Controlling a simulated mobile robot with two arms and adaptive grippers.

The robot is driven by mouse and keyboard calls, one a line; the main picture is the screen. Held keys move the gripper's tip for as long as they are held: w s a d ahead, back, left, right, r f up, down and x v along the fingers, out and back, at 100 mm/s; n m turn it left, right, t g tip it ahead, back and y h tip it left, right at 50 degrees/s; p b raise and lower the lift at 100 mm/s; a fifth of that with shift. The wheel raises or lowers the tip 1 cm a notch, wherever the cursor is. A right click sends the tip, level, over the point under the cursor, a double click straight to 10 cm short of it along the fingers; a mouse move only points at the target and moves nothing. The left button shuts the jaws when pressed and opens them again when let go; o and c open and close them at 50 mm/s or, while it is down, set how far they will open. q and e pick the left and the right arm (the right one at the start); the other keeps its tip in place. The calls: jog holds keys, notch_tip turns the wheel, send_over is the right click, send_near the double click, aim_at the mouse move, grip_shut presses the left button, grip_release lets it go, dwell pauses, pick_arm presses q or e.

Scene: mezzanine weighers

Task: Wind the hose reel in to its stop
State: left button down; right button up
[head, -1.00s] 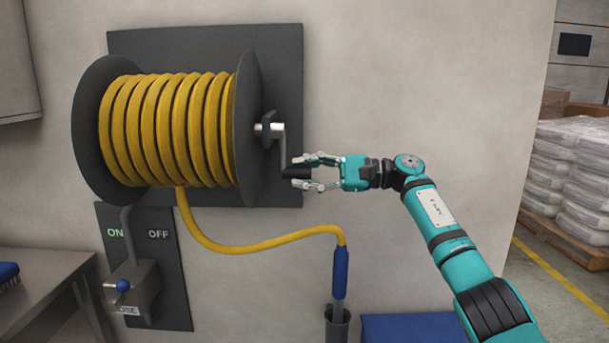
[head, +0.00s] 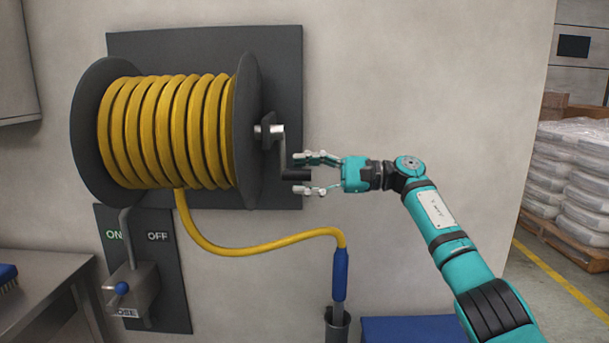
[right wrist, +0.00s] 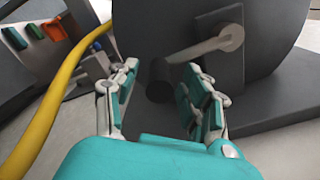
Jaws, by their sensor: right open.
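The hose reel has dark grey flanges (head: 250,130) and stands on a dark wall plate, with yellow hose (head: 165,130) wound on it. Its metal crank (head: 281,145) hangs down on the right and ends in a black handle (head: 297,175). My right gripper (head: 310,174) is open, one finger above and one below the handle, apart from it. In the right wrist view the crank arm (right wrist: 205,48) and the dark handle (right wrist: 160,88) show between the open fingers. A yellow length runs from the drum to a blue-sleeved nozzle (head: 340,275) in a grey holder (head: 337,325). My left gripper is out of view.
An ON/OFF panel (head: 170,265) with a blue-knobbed valve (head: 122,288) is below the reel. A metal table (head: 45,280) with a blue brush (head: 8,277) is at left. A blue box top (head: 410,329) is below my right arm. Stacked sacks (head: 580,180) stand at right.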

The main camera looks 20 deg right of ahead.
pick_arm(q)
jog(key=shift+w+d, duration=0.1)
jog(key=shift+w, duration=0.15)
pick_arm(e)
jog(key=v, duration=1.2)
